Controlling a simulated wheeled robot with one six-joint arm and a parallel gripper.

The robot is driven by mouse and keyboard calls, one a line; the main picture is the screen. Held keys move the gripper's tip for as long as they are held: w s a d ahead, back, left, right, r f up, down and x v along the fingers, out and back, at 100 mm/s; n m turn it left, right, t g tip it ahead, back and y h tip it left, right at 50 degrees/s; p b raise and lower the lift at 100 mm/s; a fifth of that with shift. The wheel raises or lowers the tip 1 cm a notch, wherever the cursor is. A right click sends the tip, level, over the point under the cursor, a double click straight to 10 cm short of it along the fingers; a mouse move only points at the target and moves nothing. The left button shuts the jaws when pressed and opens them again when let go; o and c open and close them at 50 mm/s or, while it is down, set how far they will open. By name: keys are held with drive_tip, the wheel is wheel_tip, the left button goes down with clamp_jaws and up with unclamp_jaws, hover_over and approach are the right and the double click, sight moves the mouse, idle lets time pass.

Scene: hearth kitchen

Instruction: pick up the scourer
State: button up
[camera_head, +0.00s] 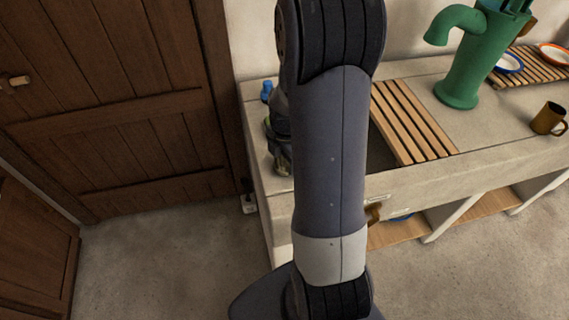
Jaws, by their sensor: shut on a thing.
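My arm fills the middle of the view and hides much of the counter behind it. Part of my gripper (279,143) shows as a dark shape just left of the arm, over the left end of the stone counter. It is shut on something. A small yellow-green patch shows at it, which seems to be the scourer (268,122); most of it is hidden. I cannot tell whether it touches the counter.
A blue-topped item (267,90) stands behind my gripper. The stone counter (480,135) holds a slatted wooden rack (412,120), a green pump (463,75), a brown mug (548,118) and plates on another rack (535,68). A wooden door (110,110) is left; open floor lies in front.

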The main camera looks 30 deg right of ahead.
wheel_tip(320, 180, up, 10)
drive_tip(key=o, duration=0.5)
drive_tip(key=shift+c, duration=0.2)
drive_tip(key=c, duration=0.4)
